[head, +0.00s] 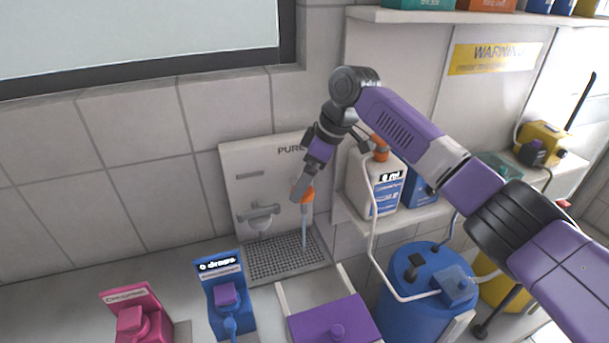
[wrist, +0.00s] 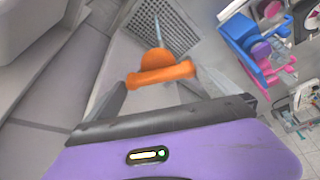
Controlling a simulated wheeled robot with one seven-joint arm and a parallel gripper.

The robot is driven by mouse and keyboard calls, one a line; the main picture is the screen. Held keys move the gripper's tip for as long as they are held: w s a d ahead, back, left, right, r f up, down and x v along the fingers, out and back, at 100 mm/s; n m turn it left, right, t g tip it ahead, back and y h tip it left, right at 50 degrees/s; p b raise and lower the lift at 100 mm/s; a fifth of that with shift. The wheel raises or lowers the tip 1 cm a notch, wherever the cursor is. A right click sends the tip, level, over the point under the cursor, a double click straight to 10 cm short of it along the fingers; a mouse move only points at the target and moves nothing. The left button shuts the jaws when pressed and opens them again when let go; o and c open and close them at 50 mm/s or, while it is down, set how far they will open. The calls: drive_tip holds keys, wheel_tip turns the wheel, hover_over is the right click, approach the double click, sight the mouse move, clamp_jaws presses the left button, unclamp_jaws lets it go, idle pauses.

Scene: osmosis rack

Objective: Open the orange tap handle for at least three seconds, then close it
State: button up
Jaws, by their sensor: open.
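The orange tap handle (head: 307,196) is on the pale panel (head: 240,185) lettered "PURE". It is partly hidden by my gripper in the head view. In the wrist view the handle (wrist: 160,74) shows as a bar with a rounded knob behind it. A thin bluish stream (head: 304,236) runs down from the tap to the drain grid (head: 275,262); it also shows in the wrist view (wrist: 157,32). My gripper (wrist: 163,88) is open, with one finger on each side of the orange bar. I cannot tell whether either finger touches it.
A blue dispenser (head: 232,300) reading "0 drops", a pink dispenser (head: 140,318) and a purple-lidded box (head: 335,322) stand in front. A white bottle (head: 388,180) and a blue barrel (head: 425,285) with a white hose are at right.

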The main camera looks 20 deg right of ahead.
drive_tip(key=shift+a+f, duration=0.1)
drive_tip(key=shift+f, duration=0.25)
drive_tip(key=c, duration=1.1)
